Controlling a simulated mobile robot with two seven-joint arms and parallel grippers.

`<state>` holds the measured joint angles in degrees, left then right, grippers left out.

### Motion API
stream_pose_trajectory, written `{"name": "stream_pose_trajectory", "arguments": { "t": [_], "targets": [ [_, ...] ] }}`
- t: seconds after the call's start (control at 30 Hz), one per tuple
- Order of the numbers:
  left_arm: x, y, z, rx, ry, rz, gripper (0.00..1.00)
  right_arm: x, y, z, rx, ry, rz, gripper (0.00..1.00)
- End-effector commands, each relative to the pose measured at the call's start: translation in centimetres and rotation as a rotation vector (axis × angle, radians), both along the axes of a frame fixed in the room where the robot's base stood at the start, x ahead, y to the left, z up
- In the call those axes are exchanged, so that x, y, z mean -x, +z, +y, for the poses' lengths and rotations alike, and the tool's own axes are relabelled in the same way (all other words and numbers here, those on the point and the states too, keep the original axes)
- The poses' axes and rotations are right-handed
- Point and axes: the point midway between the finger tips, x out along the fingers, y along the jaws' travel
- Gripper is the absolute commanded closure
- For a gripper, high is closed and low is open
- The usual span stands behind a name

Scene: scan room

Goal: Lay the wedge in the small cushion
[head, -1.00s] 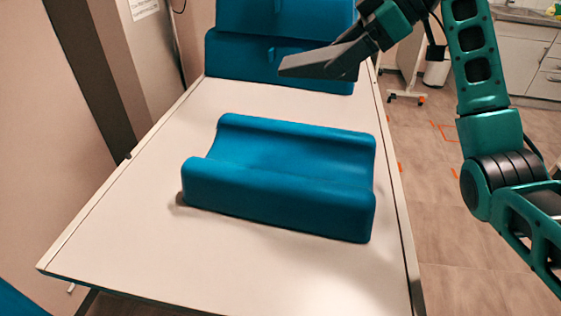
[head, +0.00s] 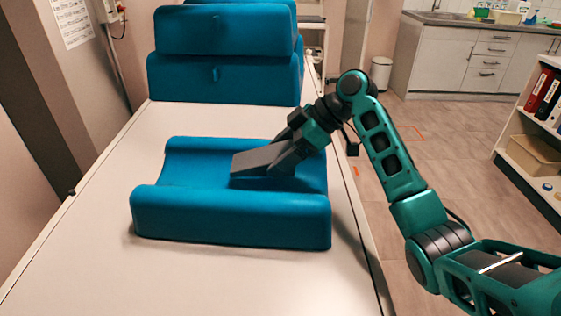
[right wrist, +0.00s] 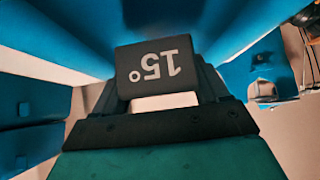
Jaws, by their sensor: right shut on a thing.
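The small cushion (head: 230,215) is blue with a trough between two raised sides, and it lies on the white table. The wedge (head: 253,161) is dark grey and flat. In the right wrist view the wedge (right wrist: 157,68) shows its end face marked 15°, between the fingers. My right gripper (head: 287,158) is shut on the wedge and holds it over the trough, towards the cushion's right half. I cannot tell whether the wedge touches the trough. My left gripper is not in view.
The white table (head: 60,270) has free room to the left and in front of the cushion. Large blue cushions (head: 225,78) stand at its far end. A shelf with binders (head: 543,95) and a sink cabinet (head: 470,60) stand to the right, beyond open floor.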

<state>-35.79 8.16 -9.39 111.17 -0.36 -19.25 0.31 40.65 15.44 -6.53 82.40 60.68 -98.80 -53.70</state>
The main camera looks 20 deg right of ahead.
Motion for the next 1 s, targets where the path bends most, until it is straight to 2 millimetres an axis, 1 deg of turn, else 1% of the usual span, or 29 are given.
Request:
{"name": "stream_pose_trajectory", "arguments": {
  "t": [0.03, 0.13, 0.4, 0.87, 0.9, 1.0],
  "targets": [
    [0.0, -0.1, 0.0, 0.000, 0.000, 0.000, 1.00, 0.0, -1.0, 0.0, -0.002, -0.001, 0.003, 0.56],
    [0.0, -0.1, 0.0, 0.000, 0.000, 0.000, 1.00, 0.0, -2.1, 0.0, -0.001, -0.001, 0.003, 0.56],
    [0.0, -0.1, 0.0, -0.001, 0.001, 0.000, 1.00, 0.0, -2.2, 0.0, 0.000, 0.000, 0.000, 0.56],
    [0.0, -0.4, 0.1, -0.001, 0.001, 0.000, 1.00, 0.0, -3.3, 0.0, 0.000, 0.000, 0.000, 0.56],
    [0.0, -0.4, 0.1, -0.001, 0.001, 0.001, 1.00, 0.0, -3.3, 0.0, 0.000, 0.000, 0.000, 0.25],
    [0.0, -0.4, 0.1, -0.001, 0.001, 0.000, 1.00, 0.0, -3.3, 0.0, 0.000, 0.000, 0.000, 0.16]
  ]
}}
